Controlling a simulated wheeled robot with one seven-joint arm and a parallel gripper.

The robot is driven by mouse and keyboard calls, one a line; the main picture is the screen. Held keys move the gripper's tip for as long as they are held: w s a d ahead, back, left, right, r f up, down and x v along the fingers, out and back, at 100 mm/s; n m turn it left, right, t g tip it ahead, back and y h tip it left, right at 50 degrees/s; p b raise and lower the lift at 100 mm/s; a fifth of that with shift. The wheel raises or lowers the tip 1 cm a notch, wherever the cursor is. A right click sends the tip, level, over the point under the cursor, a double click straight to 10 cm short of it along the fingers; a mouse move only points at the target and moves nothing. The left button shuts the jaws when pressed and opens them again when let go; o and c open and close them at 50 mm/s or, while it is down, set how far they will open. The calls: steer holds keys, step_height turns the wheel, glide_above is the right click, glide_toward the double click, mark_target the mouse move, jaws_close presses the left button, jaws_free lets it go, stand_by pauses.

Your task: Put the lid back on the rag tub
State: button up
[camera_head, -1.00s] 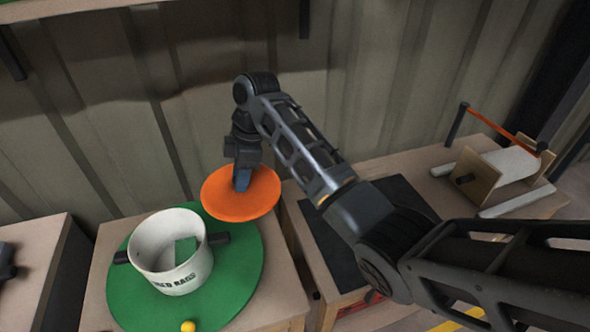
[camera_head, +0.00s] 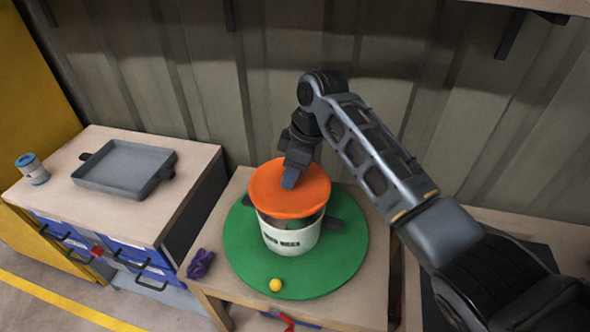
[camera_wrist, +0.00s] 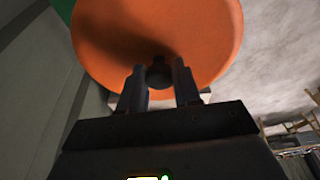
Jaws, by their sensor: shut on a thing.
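The orange lid (camera_head: 275,200) is held over the white rag tub (camera_head: 290,240) in the head view. It covers most of the opening and looks shifted a little to the left; a dark gap with some green shows below its right edge. My gripper (camera_head: 290,180) is shut on the lid's knob from above. In the wrist view, my gripper's two fingers (camera_wrist: 160,88) stand either side of the dark knob (camera_wrist: 158,70), and the orange lid (camera_wrist: 200,35) fills the top. Whether the lid touches the rim is hard to tell.
The tub stands on a round green mat (camera_head: 345,262) on a wooden table. A yellow ball (camera_head: 275,285) lies at the mat's front; a purple rag (camera_head: 200,264) lies left of it. A grey tray (camera_head: 125,168) and a can (camera_head: 32,168) sit on the left cabinet.

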steer(key=shift+f+b, duration=1.55)
steer(key=shift+f, duration=0.95)
steer(key=shift+f+p, duration=0.15)
steer(key=shift+p, duration=0.45)
stand_by(0.7)
steer(key=o, duration=1.1)
steer(key=shift+o, duration=0.5)
steer(key=o, duration=0.4)
